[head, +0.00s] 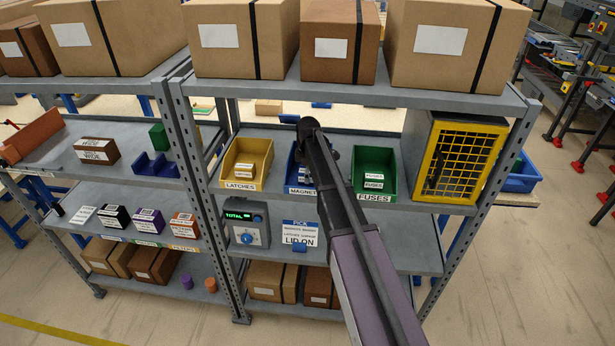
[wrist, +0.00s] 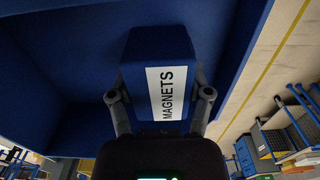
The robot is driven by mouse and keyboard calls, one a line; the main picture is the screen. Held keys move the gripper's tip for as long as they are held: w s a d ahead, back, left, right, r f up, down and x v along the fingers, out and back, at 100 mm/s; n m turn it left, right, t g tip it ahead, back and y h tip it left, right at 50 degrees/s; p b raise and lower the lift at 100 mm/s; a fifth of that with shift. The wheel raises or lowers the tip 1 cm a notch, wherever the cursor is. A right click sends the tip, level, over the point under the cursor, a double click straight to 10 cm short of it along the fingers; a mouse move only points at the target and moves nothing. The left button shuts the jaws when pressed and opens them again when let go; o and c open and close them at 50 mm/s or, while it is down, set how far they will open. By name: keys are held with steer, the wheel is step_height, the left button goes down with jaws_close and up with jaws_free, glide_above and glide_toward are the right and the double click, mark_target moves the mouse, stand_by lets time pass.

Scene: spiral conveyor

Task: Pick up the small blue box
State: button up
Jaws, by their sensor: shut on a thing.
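The small blue box (wrist: 145,55) carries a white label reading MAGNETS. In the wrist view it sits between the two fingers of my gripper (wrist: 160,103), which are shut on its sides. Blue walls of the magnets bin (wrist: 45,75) surround it on the left and behind. In the head view the magnets bin (head: 302,190) stands on the middle shelf, partly hidden by my arm. My arm hides the fingers and the held box there. I cannot tell whether the box touches the bin floor.
A yellow latches bin (head: 228,168) stands left of the magnets bin and a green fuses bin (head: 391,180) stands right. A yellow mesh cage (head: 462,165) is at the shelf's right end. Large cartons (head: 337,45) fill the shelf above. A scale (head: 246,226) is on the shelf below.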

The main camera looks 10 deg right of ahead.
steer(key=shift+r, duration=0.1)
step_height(320, 180, up, 3)
steer(key=p, duration=0.3)
steer(key=shift+r+p, duration=0.2)
steer(key=shift+p, duration=0.1)
steer(key=s+a+r+p, duration=0.1)
steer(key=s, duration=1.5)
steer(key=shift+r, duration=0.2)
steer(key=shift+f, duration=0.1)
step_height(320, 180, down, 17)
steer(key=b, duration=1.7)
steer(key=shift+f, duration=0.15)
steer(key=shift+s, duration=0.1)
